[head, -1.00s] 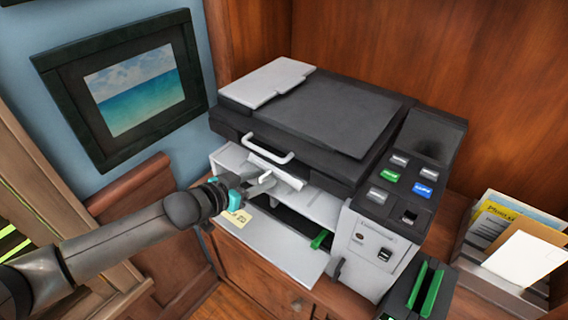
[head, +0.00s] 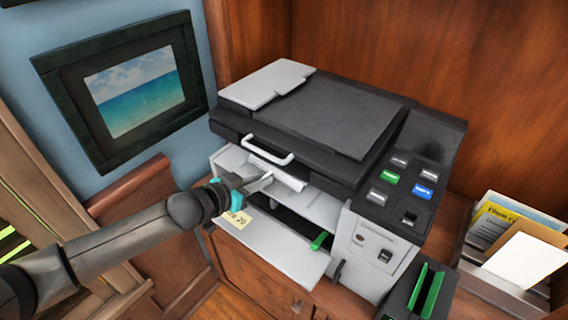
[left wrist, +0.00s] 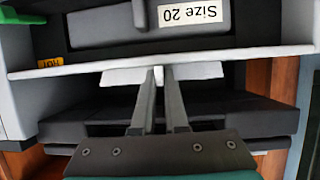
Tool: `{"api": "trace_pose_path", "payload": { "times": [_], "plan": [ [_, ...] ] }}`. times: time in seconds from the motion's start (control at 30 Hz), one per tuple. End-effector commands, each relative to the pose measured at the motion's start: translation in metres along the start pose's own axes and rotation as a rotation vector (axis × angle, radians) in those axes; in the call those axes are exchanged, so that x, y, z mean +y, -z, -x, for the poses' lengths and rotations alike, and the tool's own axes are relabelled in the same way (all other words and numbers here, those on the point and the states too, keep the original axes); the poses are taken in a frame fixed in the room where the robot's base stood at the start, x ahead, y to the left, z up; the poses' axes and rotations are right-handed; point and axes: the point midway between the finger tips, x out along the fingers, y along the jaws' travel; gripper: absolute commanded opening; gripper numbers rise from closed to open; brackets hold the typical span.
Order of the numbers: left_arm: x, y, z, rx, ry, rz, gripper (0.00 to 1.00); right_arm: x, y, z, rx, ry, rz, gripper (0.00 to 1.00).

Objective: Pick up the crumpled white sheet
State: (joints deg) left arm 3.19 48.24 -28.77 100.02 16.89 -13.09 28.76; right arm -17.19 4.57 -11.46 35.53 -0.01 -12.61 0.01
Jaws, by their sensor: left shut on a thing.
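The crumpled white sheet (head: 286,179) shows as a pale folded strip in the front opening of the printer (head: 330,110), below the dark lid with the white handle. My left gripper (head: 266,177) reaches in from the left and is shut on the sheet's near edge. In the left wrist view the fingertips (left wrist: 161,72) come together on the sheet, whose white parts (left wrist: 200,71) show on both sides of them. The rest of the sheet is hidden inside the printer. My right gripper is not in view.
A control panel (head: 405,185) is at the right. A paper holder (head: 505,285) stands at far right.

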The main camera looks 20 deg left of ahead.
Motion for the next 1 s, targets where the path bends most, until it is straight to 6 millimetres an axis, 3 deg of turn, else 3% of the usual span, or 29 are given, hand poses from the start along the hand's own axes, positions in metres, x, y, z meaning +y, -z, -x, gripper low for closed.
{"api": "trace_pose_path", "payload": {
  "times": [0.47,0.57,0.73,1.0],
  "plan": [
    [0.000,0.003,0.001,0.001,0.000,-0.001,0.00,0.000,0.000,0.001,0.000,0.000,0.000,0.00],
    [-0.001,0.009,0.004,0.001,0.000,-0.001,0.00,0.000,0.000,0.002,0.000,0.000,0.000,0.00],
    [-0.001,0.035,0.014,0.003,0.000,-0.003,0.00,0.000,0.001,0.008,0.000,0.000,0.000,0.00],
    [0.000,0.019,0.044,-0.004,0.000,0.002,0.00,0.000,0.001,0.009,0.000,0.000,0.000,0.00]
  ]
}}
